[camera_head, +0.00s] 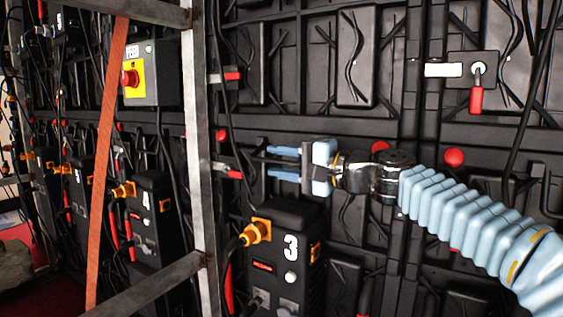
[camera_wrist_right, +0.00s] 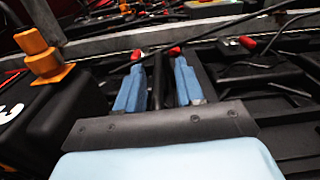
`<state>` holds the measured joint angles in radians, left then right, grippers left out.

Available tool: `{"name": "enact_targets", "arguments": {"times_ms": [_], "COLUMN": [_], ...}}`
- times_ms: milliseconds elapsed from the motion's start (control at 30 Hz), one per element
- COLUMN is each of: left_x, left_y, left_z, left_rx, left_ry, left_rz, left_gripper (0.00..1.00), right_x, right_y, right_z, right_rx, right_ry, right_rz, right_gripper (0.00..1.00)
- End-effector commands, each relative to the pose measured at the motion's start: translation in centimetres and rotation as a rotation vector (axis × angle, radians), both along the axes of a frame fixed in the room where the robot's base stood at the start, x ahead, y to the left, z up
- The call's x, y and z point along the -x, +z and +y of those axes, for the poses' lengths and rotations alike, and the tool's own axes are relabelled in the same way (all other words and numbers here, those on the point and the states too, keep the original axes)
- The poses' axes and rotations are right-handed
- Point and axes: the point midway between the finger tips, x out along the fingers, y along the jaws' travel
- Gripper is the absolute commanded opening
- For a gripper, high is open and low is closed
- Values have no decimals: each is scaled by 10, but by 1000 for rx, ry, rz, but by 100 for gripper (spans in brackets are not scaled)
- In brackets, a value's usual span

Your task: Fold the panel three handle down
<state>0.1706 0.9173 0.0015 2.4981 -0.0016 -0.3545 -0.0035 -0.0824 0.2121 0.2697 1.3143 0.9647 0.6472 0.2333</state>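My right gripper (camera_head: 267,161) is in front of the black wall, just above the box marked 3 (camera_head: 291,246). Its two blue fingers point left and are apart; they also show in the right wrist view (camera_wrist_right: 158,92). A dark strip of the background shows between them. A red-ended handle (camera_head: 235,174) lies just left of the lower finger, and contact cannot be told. Another red-ended handle (camera_head: 233,76) sticks out higher up. A red handle (camera_head: 477,98) hangs down from a plate at the upper right. Which handle belongs to panel three is not marked. My left gripper is not in view.
A grey metal frame post (camera_head: 200,150) stands left of my right gripper, with an orange strap (camera_head: 106,160) farther left. A control box with a red button (camera_head: 152,75) hangs behind them. Cables run down the wall. Red knobs (camera_head: 454,157) sit near my right arm.

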Motion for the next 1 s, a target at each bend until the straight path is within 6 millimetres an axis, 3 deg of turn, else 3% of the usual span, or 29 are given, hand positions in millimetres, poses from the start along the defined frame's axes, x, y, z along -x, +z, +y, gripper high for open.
{"name": "enact_targets", "arguments": {"times_ms": [333,733,1000], "left_x": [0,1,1], "left_y": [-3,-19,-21], "left_z": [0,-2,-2], "left_rx": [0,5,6], "left_ry": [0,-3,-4], "left_rz": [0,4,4], "left_gripper": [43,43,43], "right_x": [6,60,81], "right_y": [0,-1,-1], "right_z": [-9,-83,-109], "right_rx": [0,0,-1], "right_ry": [-2,-4,0], "right_rz": [-2,-2,-1], "right_gripper": [37,37,37]}}
